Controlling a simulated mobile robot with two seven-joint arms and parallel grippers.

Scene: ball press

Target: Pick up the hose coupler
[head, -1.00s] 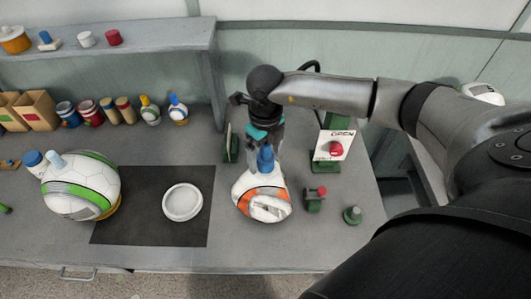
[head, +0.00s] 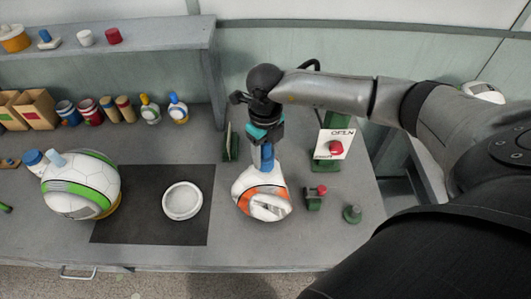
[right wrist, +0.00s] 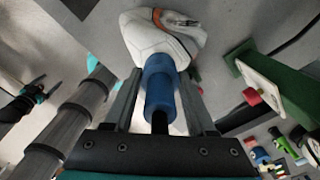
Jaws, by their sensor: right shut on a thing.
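The blue hose coupler (head: 266,158) stands upright on top of the crumpled white and orange ball (head: 247,204), right of the dark mat. In the right wrist view the blue coupler (right wrist: 160,88) lies between my two fingers, with the ball (right wrist: 150,38) just beyond its end. My right gripper (head: 264,152) is over the coupler from above and shut on it. The coupler still appears to touch the ball. Its upper part is partly hidden by the gripper. My left gripper does not show in the head view.
A round green-and-white ball (head: 78,190) and a white ring dish (head: 182,201) sit left on and by the dark mat (head: 140,225). A green stand with an OPEN sign (head: 334,145), a small red-topped green block (head: 315,197) and a green knob (head: 352,213) are close on the right.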

